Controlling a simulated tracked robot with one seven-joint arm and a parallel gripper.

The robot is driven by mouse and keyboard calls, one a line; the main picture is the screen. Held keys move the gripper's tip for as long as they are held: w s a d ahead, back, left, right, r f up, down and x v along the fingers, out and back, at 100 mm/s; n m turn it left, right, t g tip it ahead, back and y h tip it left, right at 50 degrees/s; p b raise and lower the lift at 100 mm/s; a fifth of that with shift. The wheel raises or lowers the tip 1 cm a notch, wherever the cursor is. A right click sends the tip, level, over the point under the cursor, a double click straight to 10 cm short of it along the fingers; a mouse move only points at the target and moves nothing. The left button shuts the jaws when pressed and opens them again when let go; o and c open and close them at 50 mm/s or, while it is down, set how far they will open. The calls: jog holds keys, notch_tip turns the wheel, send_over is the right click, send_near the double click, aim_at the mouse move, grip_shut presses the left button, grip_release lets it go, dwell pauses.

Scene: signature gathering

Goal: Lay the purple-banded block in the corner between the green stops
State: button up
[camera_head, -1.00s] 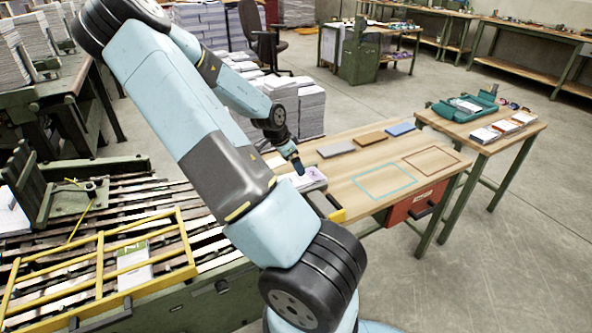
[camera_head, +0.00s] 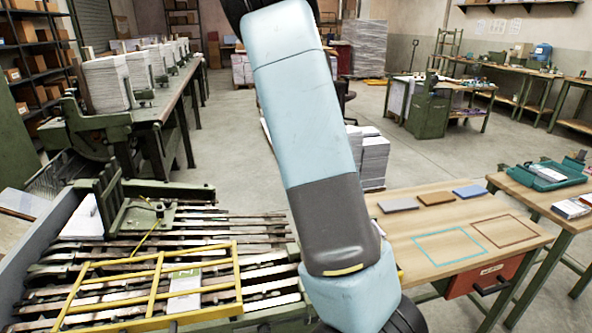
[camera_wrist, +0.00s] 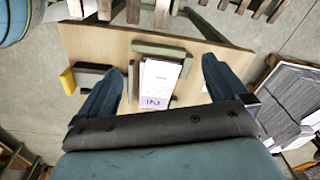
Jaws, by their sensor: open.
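The white block with the purple band (camera_wrist: 153,103) lies flat on the wooden table in the wrist view, its purple end toward my wrist. One green stop (camera_wrist: 161,50) runs along its far end and another green stop (camera_wrist: 134,82) stands along its left side. The block lies close beside both; I cannot tell whether it touches them. My gripper (camera_wrist: 161,66) is open, one finger on each side of the block with clear gaps. In the head view my arm hides the block, the stops and the gripper.
A dark bar with a yellow end (camera_wrist: 68,79) sits left of the stops. Grey (camera_head: 398,205), brown (camera_head: 436,198) and blue (camera_head: 469,191) slabs lie on the table behind the teal outline (camera_head: 449,246). A paper stack (camera_wrist: 286,98) stands beyond the table's right edge in the wrist view.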

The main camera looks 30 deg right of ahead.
jog(key=s+a+r+n+t+y, duration=0.1)
jog(key=s+a+r+n, duration=0.25)
jog(key=a+r, duration=0.4)
jog(key=s+a+r+n+t+y, duration=0.1)
jog(key=s+a+r+n+y, duration=0.1)
jog(key=a+r+n, duration=0.5)
jog(key=s+a+r+n+t+h, duration=0.1)
jog(key=s+a+r+n, duration=0.2)
jog(key=s+r, duration=0.3)
jog(key=s+a+r+n+t+h, duration=0.1)
jog(key=s+a+r+n+t, duration=0.1)
jog(key=s+r, duration=0.4)
jog(key=shift+s+a+n+h, duration=0.3)
jog(key=shift+s+a+n, duration=0.25)
jog(key=shift+s, duration=0.5)
